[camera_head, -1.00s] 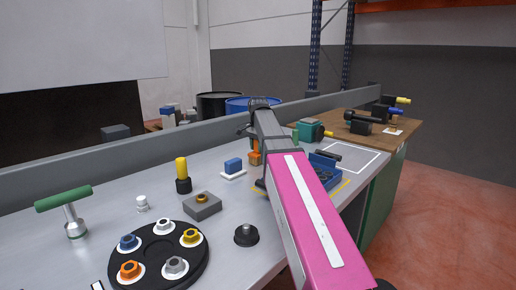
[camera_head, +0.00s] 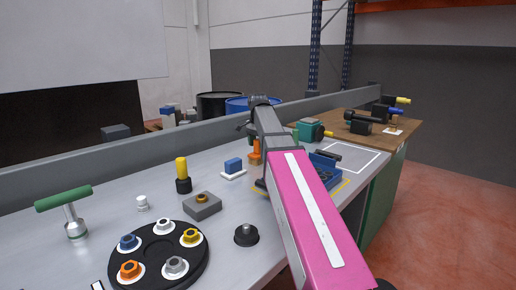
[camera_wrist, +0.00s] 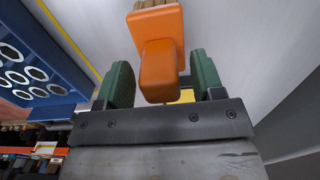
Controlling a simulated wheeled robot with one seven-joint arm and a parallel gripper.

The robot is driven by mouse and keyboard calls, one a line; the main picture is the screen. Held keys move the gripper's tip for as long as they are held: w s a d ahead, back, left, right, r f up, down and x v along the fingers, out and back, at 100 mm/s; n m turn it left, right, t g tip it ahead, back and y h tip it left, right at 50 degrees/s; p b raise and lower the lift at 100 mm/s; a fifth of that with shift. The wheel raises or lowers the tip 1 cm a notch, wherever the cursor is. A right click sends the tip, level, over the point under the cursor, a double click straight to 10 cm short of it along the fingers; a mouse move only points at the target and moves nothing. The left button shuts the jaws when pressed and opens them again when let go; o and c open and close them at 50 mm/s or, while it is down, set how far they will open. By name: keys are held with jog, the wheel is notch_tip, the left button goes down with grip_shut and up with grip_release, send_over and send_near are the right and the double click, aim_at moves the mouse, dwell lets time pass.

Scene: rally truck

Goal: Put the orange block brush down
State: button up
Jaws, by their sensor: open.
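The orange block brush (camera_wrist: 158,62) shows in the wrist view, with an orange handle and tan bristles at the top edge of the picture. Its handle end lies between the two green fingers of my gripper (camera_wrist: 162,82), with a gap showing on each side. My gripper is open. In the head view the orange brush (camera_head: 254,158) stands on the grey bench beside my arm, which partly hides it. My gripper's fingers are hard to make out there. A patch of yellow shows behind the handle in the wrist view.
A blue tray with round holes (camera_wrist: 38,62) lies left of the brush in the wrist view. In the head view, a blue block on a white base (camera_head: 233,168) stands left of it, and a teal vise-like object (camera_head: 309,131) stands to the right.

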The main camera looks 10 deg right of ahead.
notch_tip(320, 180, up, 10)
jog(key=shift+r, duration=0.15)
dwell(0.5)
